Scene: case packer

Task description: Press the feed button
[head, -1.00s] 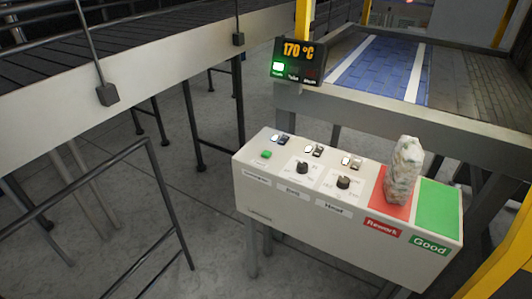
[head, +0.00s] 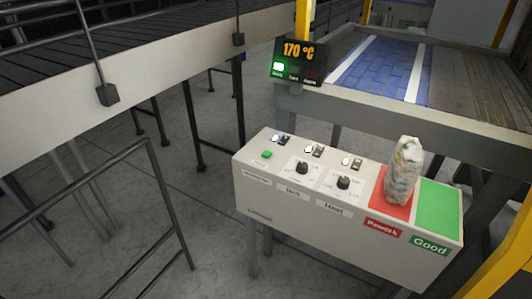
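The control box (head: 340,230) stands in the middle right of the head view. A small green button (head: 267,154) sits at the left of its top, and I take it for the feed button; its label is too small to read. Two black knobs are to its right, the near-left one (head: 302,168) and the other (head: 343,183). Small switches with white lamps line the back edge. Neither of my grippers shows in the head view, and nothing touches the green button.
A wrapped package (head: 404,170) stands upright on the red Rework pad (head: 378,206), beside the green Good pad (head: 438,208). A display (head: 298,62) reads 170 °C with a green lamp lit. Conveyors (head: 110,78) and dark railings (head: 165,200) flank the box.

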